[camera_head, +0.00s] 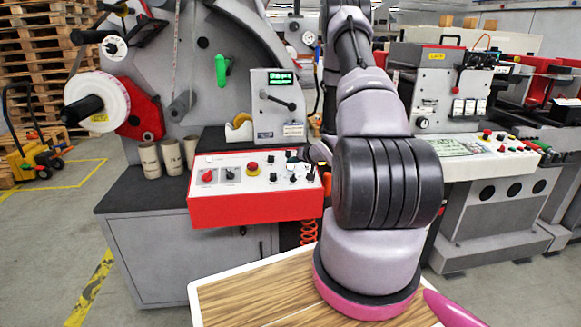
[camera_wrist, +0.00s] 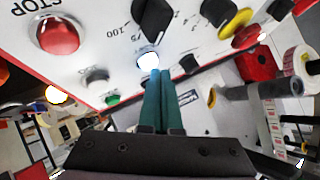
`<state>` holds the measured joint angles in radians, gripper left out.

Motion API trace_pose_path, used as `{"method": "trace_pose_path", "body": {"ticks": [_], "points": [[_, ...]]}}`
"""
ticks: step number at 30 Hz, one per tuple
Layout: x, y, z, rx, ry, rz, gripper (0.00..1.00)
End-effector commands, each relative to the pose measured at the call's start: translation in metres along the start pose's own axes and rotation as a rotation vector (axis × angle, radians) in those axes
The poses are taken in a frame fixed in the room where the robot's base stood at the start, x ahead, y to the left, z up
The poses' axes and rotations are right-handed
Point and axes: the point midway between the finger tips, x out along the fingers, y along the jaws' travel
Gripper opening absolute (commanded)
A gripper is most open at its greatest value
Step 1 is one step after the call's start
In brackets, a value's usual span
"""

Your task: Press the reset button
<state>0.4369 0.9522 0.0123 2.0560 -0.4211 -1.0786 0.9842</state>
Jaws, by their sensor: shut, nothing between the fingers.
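The control panel (camera_head: 250,207) is a red box with a white sloping face, left of my arm in the head view. In the wrist view its face holds a large red STOP button (camera_wrist: 58,35), a grey-white button (camera_wrist: 97,78), a green button (camera_wrist: 112,99), a bright white button (camera_wrist: 148,60) and a black dial (camera_wrist: 153,17). No reset label is readable. My gripper (camera_wrist: 157,74) is shut and empty, its teal fingers pointing at the bright white button. The tips are right at its edge in the picture; whether they touch I cannot tell. In the head view my arm hides the fingertips.
A red-and-yellow emergency stop (camera_head: 253,168) and more black knobs share the panel. A grey box with a green display (camera_head: 278,90) stands behind it. Cardboard cores (camera_head: 149,160) stand at its left. A wooden-topped table (camera_head: 260,293) lies in front.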

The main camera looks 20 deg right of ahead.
Motion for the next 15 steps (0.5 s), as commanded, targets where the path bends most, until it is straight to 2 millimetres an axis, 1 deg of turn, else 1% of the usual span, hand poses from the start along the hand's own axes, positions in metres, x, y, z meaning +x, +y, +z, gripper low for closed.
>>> {"method": "trace_pose_path", "body": {"ticks": [15], "points": [[0.0043, 0.0031, 0.0032, 0.000, 0.000, 0.000, 0.00]]}}
